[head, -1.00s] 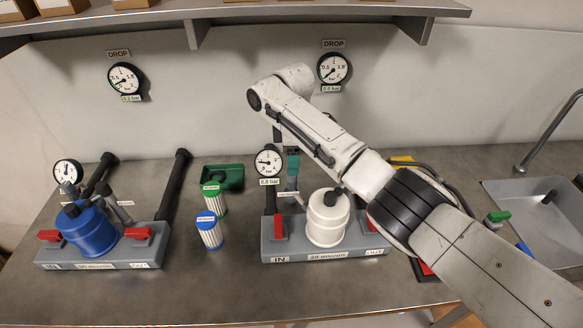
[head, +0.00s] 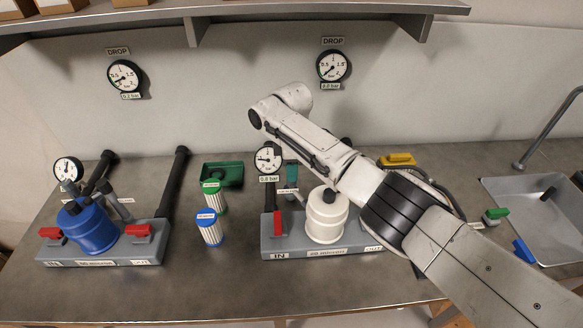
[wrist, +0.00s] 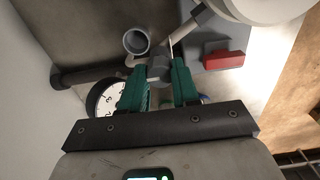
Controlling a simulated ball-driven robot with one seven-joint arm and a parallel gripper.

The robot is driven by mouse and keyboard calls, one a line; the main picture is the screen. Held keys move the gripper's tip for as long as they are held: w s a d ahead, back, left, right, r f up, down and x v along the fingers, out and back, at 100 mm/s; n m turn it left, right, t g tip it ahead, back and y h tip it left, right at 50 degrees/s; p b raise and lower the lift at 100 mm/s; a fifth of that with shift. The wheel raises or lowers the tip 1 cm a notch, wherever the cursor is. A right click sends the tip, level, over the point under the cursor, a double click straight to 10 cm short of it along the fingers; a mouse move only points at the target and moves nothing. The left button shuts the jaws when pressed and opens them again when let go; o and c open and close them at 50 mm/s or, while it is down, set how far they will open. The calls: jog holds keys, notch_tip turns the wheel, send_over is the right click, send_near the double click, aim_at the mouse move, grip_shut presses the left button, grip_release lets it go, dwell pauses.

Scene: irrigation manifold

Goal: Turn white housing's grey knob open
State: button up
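The white housing (head: 326,215) stands upright on the right grey base; its edge fills the top right of the wrist view (wrist: 275,6). A small grey knob (wrist: 159,69) shows in the wrist view, between the tips of my gripper's green fingers (wrist: 160,82). The fingers stand on either side of it with little or no visible gap; I cannot tell whether they press on it. In the head view my gripper (head: 291,174) is behind and left of the housing, partly hidden by my arm, and the knob there cannot be made out.
A red handle (wrist: 223,60) and an open grey pipe end (wrist: 137,42) are close to the fingers. A gauge (head: 267,158) reading 0.8 bar stands beside my gripper. The blue housing (head: 88,229) and two filter cartridges (head: 209,228) are left. The front counter is clear.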

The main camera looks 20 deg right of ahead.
grip_shut()
jog(key=shift+m, duration=0.4)
jog(key=m, duration=0.6)
jog(key=shift+m, duration=0.3)
jog(key=m, duration=1)
jog(key=shift+m, duration=0.4)
jog(key=shift+r, duration=0.1)
